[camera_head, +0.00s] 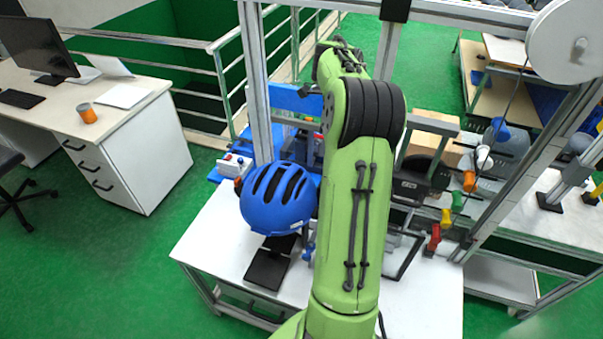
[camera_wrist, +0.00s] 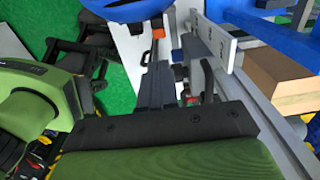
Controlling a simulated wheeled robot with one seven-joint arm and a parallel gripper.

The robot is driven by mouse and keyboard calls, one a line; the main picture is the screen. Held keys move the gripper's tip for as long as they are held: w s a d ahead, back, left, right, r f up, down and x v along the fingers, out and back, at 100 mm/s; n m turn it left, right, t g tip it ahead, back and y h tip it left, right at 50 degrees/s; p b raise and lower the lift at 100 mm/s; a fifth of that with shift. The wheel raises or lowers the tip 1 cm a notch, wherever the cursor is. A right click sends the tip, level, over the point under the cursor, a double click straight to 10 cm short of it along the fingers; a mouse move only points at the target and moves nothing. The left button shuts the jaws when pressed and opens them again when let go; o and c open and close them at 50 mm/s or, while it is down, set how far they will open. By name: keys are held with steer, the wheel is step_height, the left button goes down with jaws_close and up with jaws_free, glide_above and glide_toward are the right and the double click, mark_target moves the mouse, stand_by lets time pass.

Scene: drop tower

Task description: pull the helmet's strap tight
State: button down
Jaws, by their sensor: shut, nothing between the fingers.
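The blue helmet (camera_head: 278,197) with black vent slots is left of my arm in the head view, above the white table. Part of its blue shell shows at the top edge of the wrist view (camera_wrist: 122,10). I cannot make out the strap for certain; a small blue piece (camera_head: 308,252) hangs low beside the helmet's right side. My gripper (camera_wrist: 158,42) shows as a dark narrow shape in the wrist view, shut and empty, pointing toward the helmet's side. I cannot tell whether it touches anything. In the head view my green arm hides it.
A black plate (camera_head: 268,268) lies on the white table (camera_head: 215,245) below the helmet. A metal post (camera_head: 255,85) rises behind the helmet. A desk (camera_head: 110,110) stands at left, with open green floor between.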

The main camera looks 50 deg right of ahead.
step_height(320, 180, down, 14)
steer(key=shift+s+a+r, duration=0.1)
steer(key=shift+a+r, duration=0.05)
stand_by(0.3)
step_height(320, 180, down, 4)
steer(key=b, duration=0.4)
steer(key=shift+r+p, duration=0.4)
steer(key=shift+p, duration=0.1)
step_height(320, 180, up, 13)
steer(key=p, duration=0.2)
steer(key=shift+r, duration=0.15)
